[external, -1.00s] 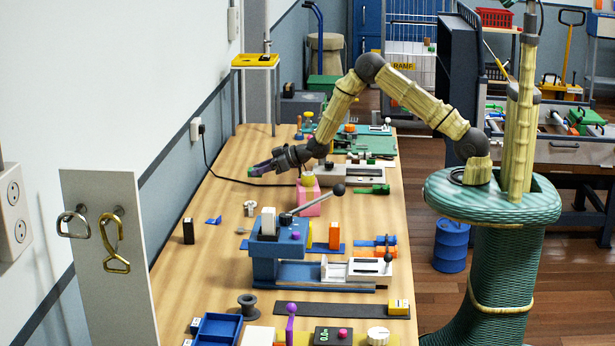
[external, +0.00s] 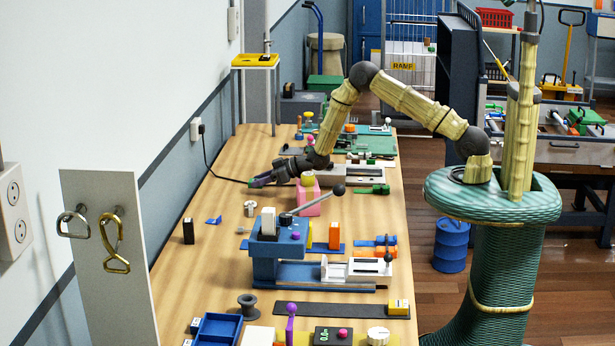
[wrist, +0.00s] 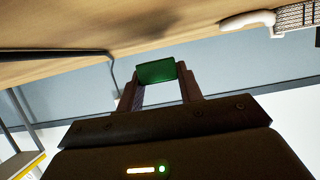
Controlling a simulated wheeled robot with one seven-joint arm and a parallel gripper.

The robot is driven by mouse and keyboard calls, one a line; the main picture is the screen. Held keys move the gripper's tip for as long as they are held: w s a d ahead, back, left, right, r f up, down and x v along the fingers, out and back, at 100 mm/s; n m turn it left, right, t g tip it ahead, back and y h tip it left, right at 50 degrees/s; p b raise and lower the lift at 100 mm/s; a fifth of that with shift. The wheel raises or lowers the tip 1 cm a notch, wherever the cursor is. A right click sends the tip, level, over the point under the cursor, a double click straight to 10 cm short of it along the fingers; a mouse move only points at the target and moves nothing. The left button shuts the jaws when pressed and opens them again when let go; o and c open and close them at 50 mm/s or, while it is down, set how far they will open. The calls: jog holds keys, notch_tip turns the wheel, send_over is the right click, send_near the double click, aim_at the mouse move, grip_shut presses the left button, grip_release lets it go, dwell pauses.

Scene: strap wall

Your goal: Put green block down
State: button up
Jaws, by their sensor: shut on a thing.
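My gripper (external: 257,181) is low over the far left part of the workbench (external: 215,262), pointing left toward the wall. In the wrist view, my gripper (wrist: 158,80) is shut on the green block (wrist: 156,71), which sits between the two fingertips. In the external view the block is too small and too close to the dark fingers to make out clearly. I cannot tell whether the block touches the bench top.
A pink block-like stand (external: 308,198) is close to the right of my gripper. A black cable (external: 222,175) runs from the wall socket to near the fingertips. A blue clamp-like fixture (external: 272,262) stands nearer. Bare wood lies in front of the gripper.

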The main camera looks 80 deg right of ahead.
jog(key=shift+s+f+b, duration=0.2)
jog(key=shift+f+b, duration=0.3)
jog(key=o, duration=1.2)
jog(key=shift+s+f, duration=0.1)
jog(key=shift+f, duration=0.15)
jog(key=shift+r, duration=0.1)
jog(key=shift+r+p, duration=0.4)
jog(key=shift+p, duration=0.25)
jog(key=shift+s, duration=0.15)
jog(key=v, duration=0.2)
jog(key=shift+s+r+b, duration=0.3)
jog(key=shift+r+b, duration=0.05)
notch_tip(320, 180, up, 7)
jog(key=shift+w+r+b, duration=0.15)
jog(key=shift+w+b, duration=0.1)
jog(key=shift+b, duration=0.15)
